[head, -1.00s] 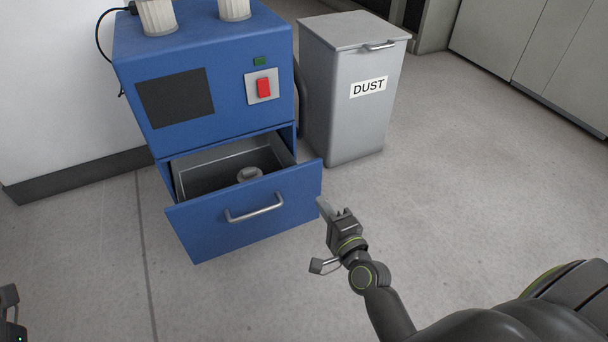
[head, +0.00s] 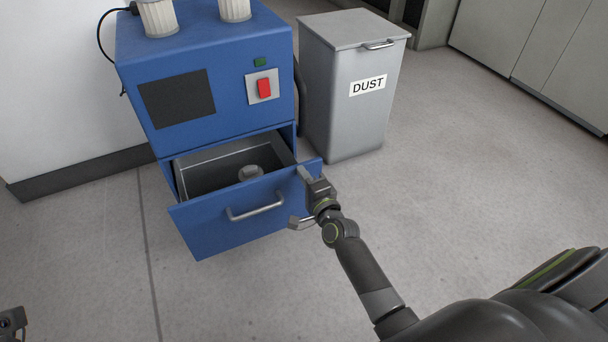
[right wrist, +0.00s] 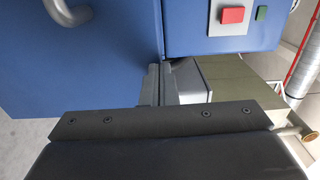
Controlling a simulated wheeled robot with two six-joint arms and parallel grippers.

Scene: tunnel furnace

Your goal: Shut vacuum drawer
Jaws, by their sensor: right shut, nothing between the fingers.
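The blue vacuum drawer (head: 215,236) is pulled out of the lower part of the blue vacuum unit (head: 225,105). Its front has a metal bar handle (head: 255,207), and its grey inside shows with a small round grey piece (head: 250,172) in it. My right gripper (head: 304,174) is shut and empty at the right end of the drawer front. In the right wrist view its closed fingers (right wrist: 158,86) are by the edge of the drawer front (right wrist: 75,65); I cannot tell whether they touch it. My left gripper (head: 12,320) barely shows at the lower left edge.
A grey bin marked DUST (head: 350,100) stands right of the unit. A red switch (head: 264,88) and a dark panel (head: 177,98) are on the unit's front. A white wall (head: 60,90) is at the left. The floor in front and to the right is clear.

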